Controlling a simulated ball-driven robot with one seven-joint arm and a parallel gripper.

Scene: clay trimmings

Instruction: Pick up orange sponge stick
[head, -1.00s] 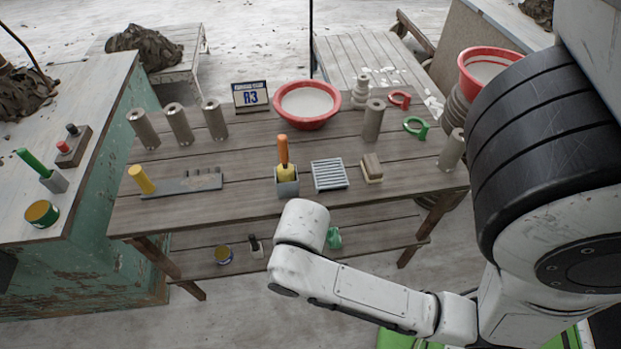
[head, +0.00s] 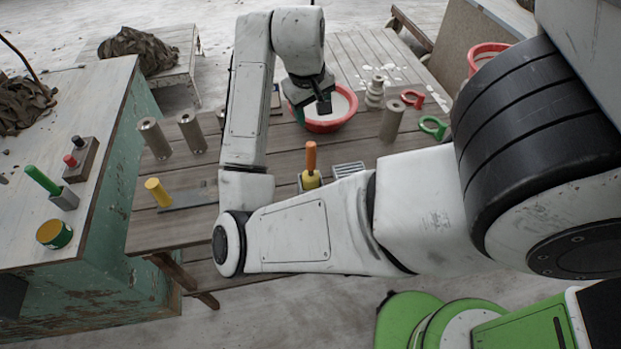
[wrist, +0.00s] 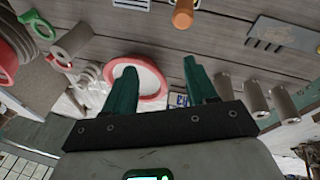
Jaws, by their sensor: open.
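The orange sponge stick (head: 311,157) stands upright on the wooden table, its orange handle up and a yellow part below, in a small grey holder whose lower part is hidden by my arm. In the wrist view its orange end (wrist: 183,14) shows at the top edge, beyond and apart from the fingertips. My gripper (head: 312,108) is open and empty, above the table near the red-rimmed bowl, farther back than the stick. In the wrist view my gripper (wrist: 160,72) shows two green fingers spread apart with nothing between them.
The red-rimmed bowl (head: 345,122) sits just behind the gripper. Grey cylinders (head: 154,138) stand at the left. A yellow-handled tool (head: 158,192) and a slatted grey tray (head: 347,169) flank the stick. A green cabinet (head: 115,215) stands at left.

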